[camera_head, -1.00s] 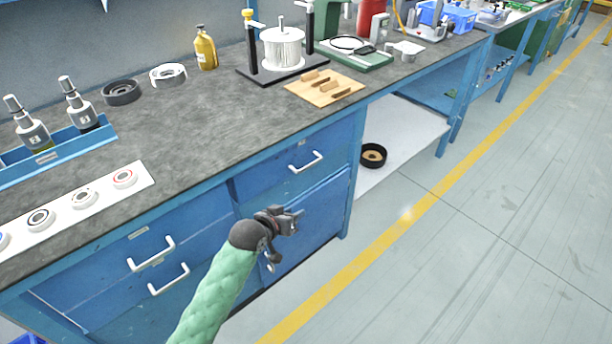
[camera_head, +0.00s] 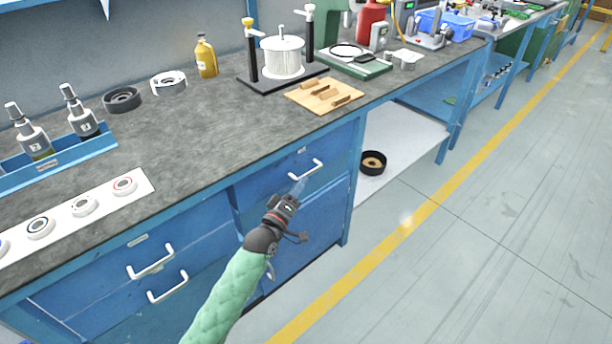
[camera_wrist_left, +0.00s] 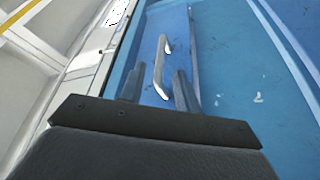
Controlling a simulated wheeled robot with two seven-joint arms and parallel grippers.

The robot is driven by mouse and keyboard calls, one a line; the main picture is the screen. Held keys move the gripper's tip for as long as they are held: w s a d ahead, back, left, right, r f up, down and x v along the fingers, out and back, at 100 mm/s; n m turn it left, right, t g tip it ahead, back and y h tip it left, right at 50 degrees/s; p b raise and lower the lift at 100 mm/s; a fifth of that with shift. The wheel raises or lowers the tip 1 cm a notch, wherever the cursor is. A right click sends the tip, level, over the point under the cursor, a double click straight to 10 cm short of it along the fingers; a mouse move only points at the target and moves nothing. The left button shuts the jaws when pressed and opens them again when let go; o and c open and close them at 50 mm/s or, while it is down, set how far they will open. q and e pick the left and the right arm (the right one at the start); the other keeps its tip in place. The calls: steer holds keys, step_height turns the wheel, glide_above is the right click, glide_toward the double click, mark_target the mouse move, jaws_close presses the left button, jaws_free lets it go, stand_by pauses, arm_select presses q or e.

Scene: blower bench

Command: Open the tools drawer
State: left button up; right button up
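Blue drawers with white bar handles sit under the bench top. The upper right drawer (camera_head: 268,183) is shut, with a white handle (camera_head: 306,171) and a small label too small to read. It also shows in the wrist view, where its handle (camera_wrist_left: 160,66) stands on the blue front. My left gripper (camera_head: 298,187) is just below and in front of this handle. In the wrist view my left gripper (camera_wrist_left: 158,88) has its two fingers apart, with the near end of the handle appearing between them; contact cannot be told. My right gripper is not in view.
Two more drawer handles (camera_head: 150,262) are at the lower left. The grey bench top (camera_head: 215,125) holds a spool stand, a wooden block (camera_head: 324,95) and a bearing strip (camera_head: 80,210). An open shelf (camera_head: 408,138) holds a black ring. Clear floor lies right.

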mark_target(306, 175)
arm_select(q)
steer(key=shift+x, duration=2.4)
jaws_close()
